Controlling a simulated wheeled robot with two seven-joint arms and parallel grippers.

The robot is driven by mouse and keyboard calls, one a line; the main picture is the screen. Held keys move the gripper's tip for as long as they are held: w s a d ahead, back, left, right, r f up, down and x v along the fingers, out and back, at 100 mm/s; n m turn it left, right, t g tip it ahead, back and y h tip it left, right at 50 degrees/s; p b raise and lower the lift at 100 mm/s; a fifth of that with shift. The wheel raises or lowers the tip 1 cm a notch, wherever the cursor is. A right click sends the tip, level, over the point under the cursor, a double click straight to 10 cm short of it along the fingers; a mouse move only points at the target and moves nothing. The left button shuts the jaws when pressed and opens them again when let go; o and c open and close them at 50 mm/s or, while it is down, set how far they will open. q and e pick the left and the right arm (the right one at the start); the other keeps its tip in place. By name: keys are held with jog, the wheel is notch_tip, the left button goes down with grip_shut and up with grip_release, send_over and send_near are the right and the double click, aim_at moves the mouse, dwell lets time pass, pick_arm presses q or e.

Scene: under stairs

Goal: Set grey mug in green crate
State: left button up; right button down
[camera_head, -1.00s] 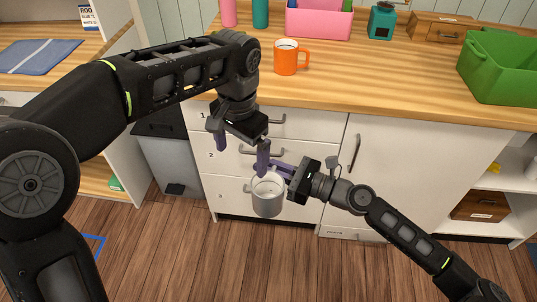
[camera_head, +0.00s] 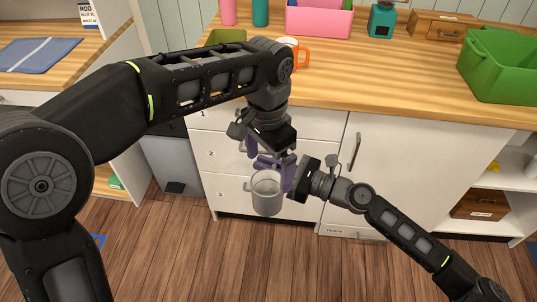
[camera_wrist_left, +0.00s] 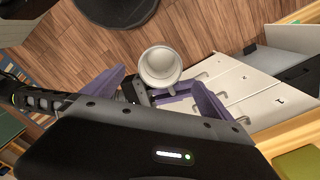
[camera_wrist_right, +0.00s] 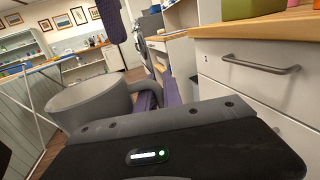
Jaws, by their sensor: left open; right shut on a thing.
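The grey mug (camera_head: 266,197) hangs upright in the air in front of the white drawers. My right gripper (camera_head: 270,168) is shut on it from the right; the mug also shows in the right wrist view (camera_wrist_right: 85,106). My left gripper (camera_head: 270,160) is open just above the mug, partly overlapping my right fingers in the head view. In the left wrist view the mug (camera_wrist_left: 160,65) lies just beyond and between my left fingers (camera_wrist_left: 158,98). Contact between left fingers and mug cannot be told. The green crate (camera_head: 503,68) stands on the counter at the far right.
An orange mug (camera_head: 292,43) stands on the wooden counter (camera_head: 390,80), partly hidden by my left arm. An olive-green box (camera_head: 225,37) is left of it. A pink bin (camera_head: 318,22), teal jar (camera_head: 381,22) and wooden box (camera_head: 442,27) stand behind. Counter left of the crate is clear.

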aim_at(269, 189)
pick_arm(q)
notch_tip(269, 189, down, 9)
jog(key=shift+f, duration=0.1)
dwell(0.4)
jog(key=c, duration=1.7)
jog(key=shift+c, duration=0.4)
pick_arm(e)
jog(key=c, duration=1.4)
grip_release()
jog(key=v, duration=1.2)
